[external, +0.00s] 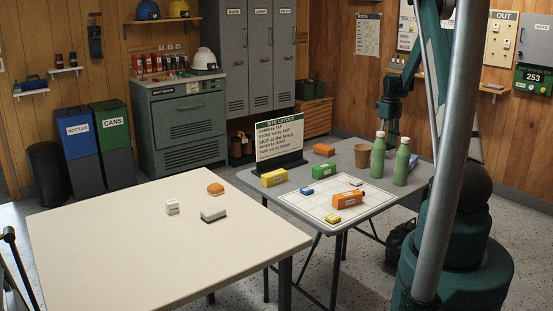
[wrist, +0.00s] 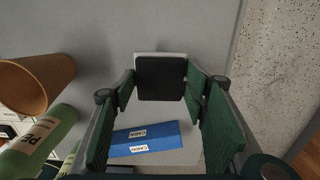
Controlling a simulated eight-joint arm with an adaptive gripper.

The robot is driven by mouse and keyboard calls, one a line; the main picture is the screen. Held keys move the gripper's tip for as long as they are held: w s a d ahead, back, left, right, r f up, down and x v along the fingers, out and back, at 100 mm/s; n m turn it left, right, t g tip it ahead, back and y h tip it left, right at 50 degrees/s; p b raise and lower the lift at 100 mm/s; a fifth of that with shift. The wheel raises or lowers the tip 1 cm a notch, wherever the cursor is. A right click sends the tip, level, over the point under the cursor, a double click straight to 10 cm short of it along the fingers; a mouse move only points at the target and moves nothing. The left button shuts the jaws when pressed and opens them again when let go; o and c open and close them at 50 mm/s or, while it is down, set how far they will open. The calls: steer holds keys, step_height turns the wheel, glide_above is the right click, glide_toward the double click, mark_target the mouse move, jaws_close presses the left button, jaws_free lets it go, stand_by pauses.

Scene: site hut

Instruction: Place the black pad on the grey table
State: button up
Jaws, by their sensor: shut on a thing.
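The black pad (wrist: 161,78) shows in the wrist view between the fingertips of my gripper (wrist: 161,88), which is shut on it. A pale edge shows just beyond the pad. The pad cannot be made out in the external view. The grey table (external: 345,163) stands at the centre right, and its surface fills much of the wrist view (wrist: 90,25). In the external view my gripper (external: 392,145) is low over the far side of this table, partly hidden behind the green bottles. Whether the pad touches the table I cannot tell.
A blue labelled block (wrist: 145,138) shows between the fingers. A brown cup (wrist: 38,82) and a green bottle (wrist: 40,145) stand left of my gripper. The table edge and floor (wrist: 280,70) are to the right. A sign (external: 279,143) and several blocks occupy the table's left part.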

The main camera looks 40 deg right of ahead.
steer(key=shift+f+b, duration=0.35)
steer(key=shift+f, duration=1.5)
steer(key=shift+f, duration=0.15)
steer(key=o, duration=0.9)
step_height(320, 180, up, 12)
steer(key=shift+r+p, duration=0.15)
steer(key=shift+p, duration=0.85)
